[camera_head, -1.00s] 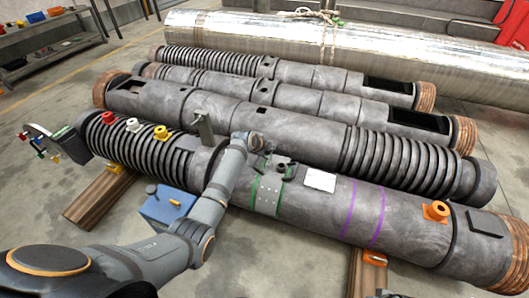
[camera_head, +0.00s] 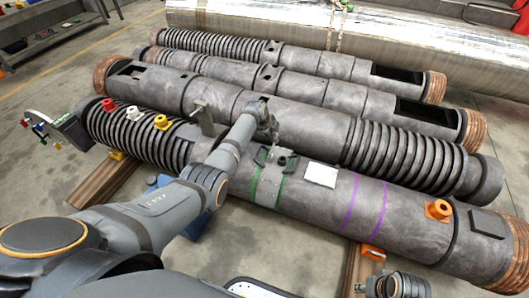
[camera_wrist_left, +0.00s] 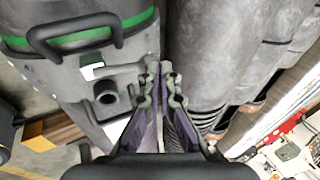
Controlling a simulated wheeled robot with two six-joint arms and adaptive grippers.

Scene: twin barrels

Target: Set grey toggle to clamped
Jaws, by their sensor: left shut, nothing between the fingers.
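A grey toggle-like fitting (camera_head: 276,158) with a dark handle and a short round stub sits on top of the front barrel (camera_head: 320,203), between green bands. I cannot tell the toggle's setting. My left gripper (camera_head: 272,132) is just beyond and above this fitting, apart from it. It also shows in the left wrist view (camera_wrist_left: 162,80), its fingers together and empty. Part of my right arm shows at the bottom edge; its jaws are unclear.
Red (camera_head: 107,104), white (camera_head: 132,112) and yellow (camera_head: 161,122) knobs stand on the ribbed left end. A grey upright plate (camera_head: 202,118) stands to their right. An orange fitting (camera_head: 438,209) is at the right. More barrels lie behind, close together.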

